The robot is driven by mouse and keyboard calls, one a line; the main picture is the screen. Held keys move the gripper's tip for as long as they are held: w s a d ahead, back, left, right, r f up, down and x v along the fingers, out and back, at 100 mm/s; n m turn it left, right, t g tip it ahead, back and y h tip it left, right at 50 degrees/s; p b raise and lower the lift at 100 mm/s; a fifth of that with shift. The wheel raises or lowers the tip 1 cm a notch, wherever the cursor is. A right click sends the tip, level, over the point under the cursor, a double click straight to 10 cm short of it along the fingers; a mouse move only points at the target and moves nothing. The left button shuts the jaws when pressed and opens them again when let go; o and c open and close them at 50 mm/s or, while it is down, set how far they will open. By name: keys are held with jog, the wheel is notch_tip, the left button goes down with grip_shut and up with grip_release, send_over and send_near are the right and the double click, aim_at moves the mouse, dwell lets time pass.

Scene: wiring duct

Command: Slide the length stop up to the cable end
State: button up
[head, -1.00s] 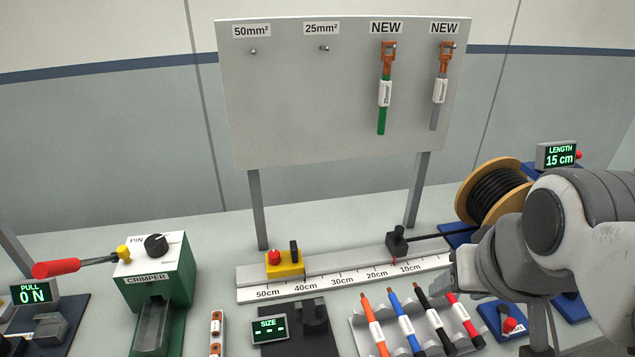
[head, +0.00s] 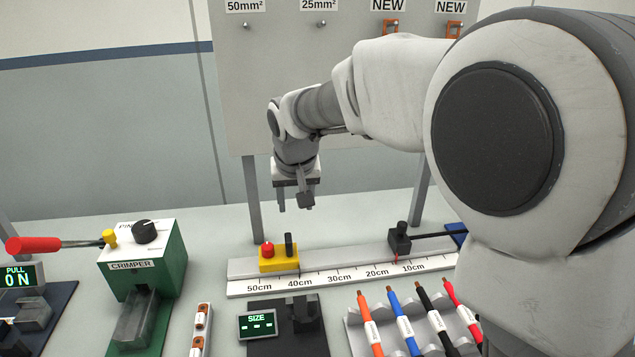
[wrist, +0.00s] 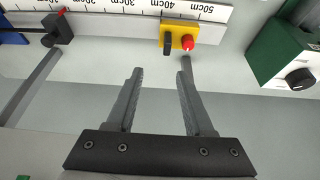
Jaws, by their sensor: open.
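The yellow block (head: 279,263) with a red button and an upright black handle, which I take for the length stop, sits on the measuring rail (head: 345,263) near the 40 cm mark. It also shows in the wrist view (wrist: 178,38), just beyond the fingertips. The black cable (head: 440,235) runs from the right to a black block (head: 400,240) with a knob, near the 15 cm mark; the exact cable end is hidden there. My gripper (head: 296,206) is open and empty, pointing down above the yellow block and apart from it. It also shows in the wrist view (wrist: 161,70).
The green crimper (head: 145,285) stands to the left. In front of the rail are a size gauge (head: 288,325) and a rack with several coloured cables (head: 405,320). The board (head: 290,80) on two posts rises behind. The rail between the two blocks is clear.

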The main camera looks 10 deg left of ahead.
aim_at(289, 238)
jog(key=x, duration=0.6)
jog(key=a+x, duration=0.1)
jog(key=x, duration=1.2)
jog(key=shift+a+f+b, duration=0.1)
jog(key=shift+a+b, duration=0.2)
jog(key=shift+a, duration=0.05)
grip_shut()
dwell(0.6)
